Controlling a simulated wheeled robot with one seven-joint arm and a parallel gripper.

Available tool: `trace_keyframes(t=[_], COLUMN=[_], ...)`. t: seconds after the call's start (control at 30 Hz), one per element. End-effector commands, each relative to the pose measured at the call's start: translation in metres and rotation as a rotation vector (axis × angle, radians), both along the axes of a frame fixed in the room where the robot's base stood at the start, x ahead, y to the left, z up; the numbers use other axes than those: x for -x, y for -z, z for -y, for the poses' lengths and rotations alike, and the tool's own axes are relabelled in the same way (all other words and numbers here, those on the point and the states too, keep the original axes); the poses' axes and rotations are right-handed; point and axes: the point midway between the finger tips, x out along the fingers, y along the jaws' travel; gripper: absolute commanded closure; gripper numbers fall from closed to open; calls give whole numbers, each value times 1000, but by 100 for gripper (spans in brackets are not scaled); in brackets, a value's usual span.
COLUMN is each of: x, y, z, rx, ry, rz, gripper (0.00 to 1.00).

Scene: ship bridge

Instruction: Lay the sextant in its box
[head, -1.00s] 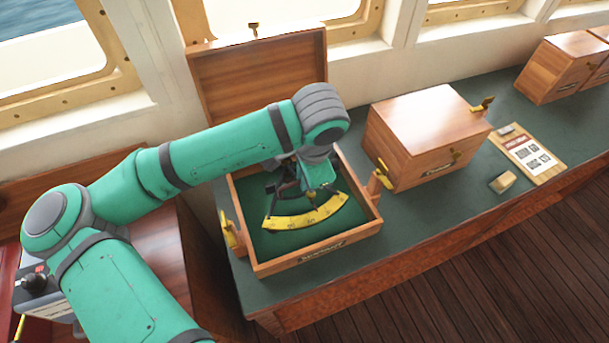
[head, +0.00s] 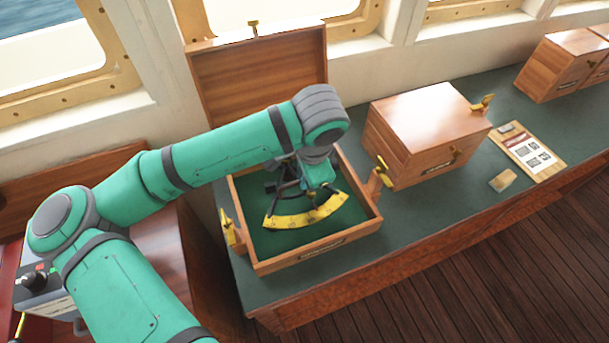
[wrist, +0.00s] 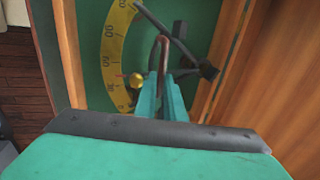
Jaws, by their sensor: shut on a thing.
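The sextant (head: 306,212), with a yellow graduated arc and dark frame, is in or just above the open box (head: 312,255). The box is wooden with a green lining, and its lid (head: 258,75) stands open at the back. My gripper (head: 312,182) points down over the box and is shut on the sextant. In the wrist view my gripper's fingers (wrist: 163,95) close on a part of the sextant beside the yellow arc (wrist: 116,50). I cannot tell whether the sextant touches the lining. My arm and wrist hide part of its frame.
A closed wooden box (head: 425,135) stands to the right on the green-topped counter (head: 440,205). Further right are a clipboard (head: 528,152), a small block (head: 503,180) and another closed box (head: 560,65). Brass latches (head: 230,228) stick out from the open box's sides.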

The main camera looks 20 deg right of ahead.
Motion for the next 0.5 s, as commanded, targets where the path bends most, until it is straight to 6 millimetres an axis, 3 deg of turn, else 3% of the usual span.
trace_keyframes(t=[0.03, 0.07, 0.13, 0.5], x=[-1, 0, -1, 2], y=[-1, -1, -1, -6], z=[0, 0, 0, 0], rx=[1, 1, 1, 0], ry=[0, 0, 0, 1], rz=[2, 2, 2, -1], gripper=[100, 86, 70, 69])
